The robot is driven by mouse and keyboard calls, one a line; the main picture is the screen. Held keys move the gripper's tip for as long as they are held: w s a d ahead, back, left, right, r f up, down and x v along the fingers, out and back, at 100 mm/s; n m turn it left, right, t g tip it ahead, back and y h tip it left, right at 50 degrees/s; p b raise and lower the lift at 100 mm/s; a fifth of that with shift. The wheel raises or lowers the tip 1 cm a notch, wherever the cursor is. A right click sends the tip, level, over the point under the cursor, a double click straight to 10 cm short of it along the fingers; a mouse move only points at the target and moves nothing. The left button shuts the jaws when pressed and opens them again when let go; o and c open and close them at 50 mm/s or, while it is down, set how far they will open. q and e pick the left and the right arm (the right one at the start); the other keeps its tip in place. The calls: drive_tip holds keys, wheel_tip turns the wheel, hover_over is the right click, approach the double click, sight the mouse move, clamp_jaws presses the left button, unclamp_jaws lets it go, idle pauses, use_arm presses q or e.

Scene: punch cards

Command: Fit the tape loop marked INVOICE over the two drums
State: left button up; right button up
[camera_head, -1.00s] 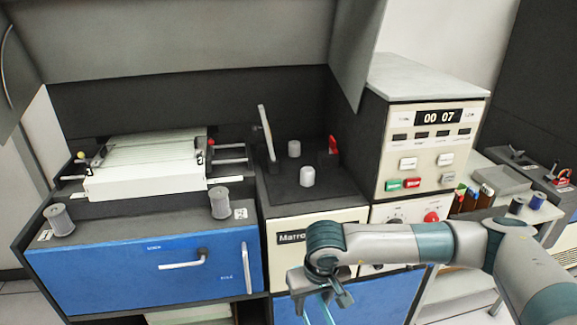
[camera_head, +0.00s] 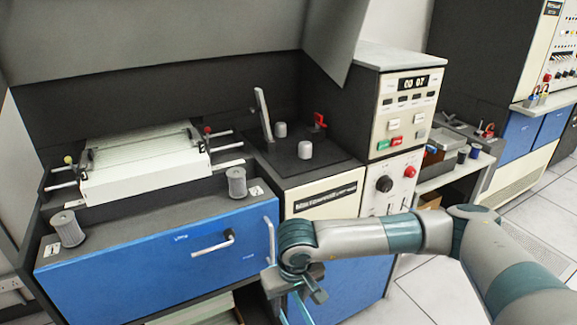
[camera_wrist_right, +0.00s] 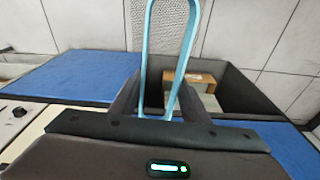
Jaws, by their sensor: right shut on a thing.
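Two pale grey drums, the rear one (camera_head: 279,130) and the front one (camera_head: 305,150), stand upright on a black deck (camera_head: 273,163). Nothing is around them. My right gripper (camera_head: 298,290) is low in front of the cabinet, below and apart from the drums. It is shut on a light blue tape loop (camera_head: 287,314), which hangs down and is cut off by the lower picture edge. In the right wrist view the long narrow loop (camera_wrist_right: 145,62) stands out between the dark fingers of the gripper (camera_wrist_right: 160,108). No INVOICE marking is readable. My left gripper is not in view.
A tilted grey lever (camera_head: 263,115) and a red part (camera_head: 319,121) stand on the deck near the drums. A white-covered card machine (camera_head: 145,165) and two grey spools (camera_head: 236,182) are to the left. A control console (camera_head: 404,110) rises at right. Open floor lies at far right.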

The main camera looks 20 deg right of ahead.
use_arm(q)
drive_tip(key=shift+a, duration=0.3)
